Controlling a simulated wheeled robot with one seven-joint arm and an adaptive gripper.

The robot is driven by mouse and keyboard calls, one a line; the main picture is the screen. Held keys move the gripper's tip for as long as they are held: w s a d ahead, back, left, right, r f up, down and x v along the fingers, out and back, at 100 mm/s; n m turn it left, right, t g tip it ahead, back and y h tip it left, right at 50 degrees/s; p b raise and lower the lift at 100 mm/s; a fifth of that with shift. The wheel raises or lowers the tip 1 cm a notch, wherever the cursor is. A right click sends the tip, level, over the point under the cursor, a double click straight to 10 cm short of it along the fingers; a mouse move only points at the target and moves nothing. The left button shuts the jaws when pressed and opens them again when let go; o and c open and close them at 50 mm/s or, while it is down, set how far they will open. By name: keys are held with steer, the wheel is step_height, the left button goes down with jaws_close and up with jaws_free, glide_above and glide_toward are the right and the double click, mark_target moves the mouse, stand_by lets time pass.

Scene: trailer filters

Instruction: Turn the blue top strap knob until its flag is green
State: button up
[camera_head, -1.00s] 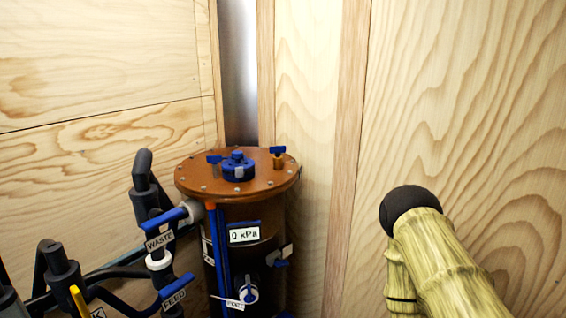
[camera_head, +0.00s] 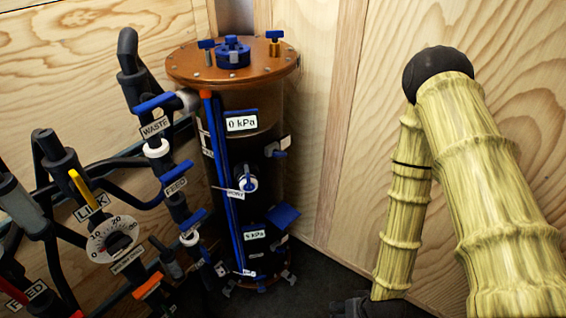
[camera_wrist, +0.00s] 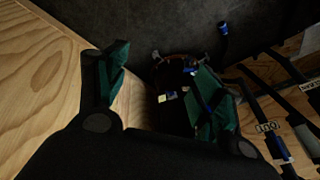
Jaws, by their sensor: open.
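The brown-topped filter tank (camera_head: 231,140) stands upright in the corner in the head view. A small blue knob (camera_head: 279,154) sticks out on the right of its upper body, beside a small pale tag (camera_head: 285,142). I cannot tell for sure that this is the top strap knob, and I see no green on the tag. More blue knobs stand on the lid, including a large one (camera_head: 232,52) in its middle. My gripper (camera_wrist: 165,62) is open in the wrist view, with green-padded fingers well apart. Part of the tank's lower fittings (camera_wrist: 185,98) shows beyond them; nothing is held.
Black pipes with blue handles marked WASTE (camera_head: 154,104) and FEED (camera_head: 176,171), plus a round dial (camera_head: 117,242), crowd the left of the tank. Wooden walls (camera_head: 325,110) close in behind and to the right. Dark floor (camera_head: 325,285) is clear right of the tank.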

steer(key=w+a+r+t+y+b, duration=0.2)
steer(key=w+a+r+t+b, duration=0.1)
steer(key=w, duration=0.8)
steer(key=n+t+y+b, duration=0.4)
steer(key=t+y+b, duration=0.25)
steer(key=y, duration=0.25)
glide_toward(282, 156)
steer(key=x, duration=0.9)
steer(key=shift+w+a, duration=0.1)
steer(key=shift+w, duration=0.1)
steer(key=c, duration=1)
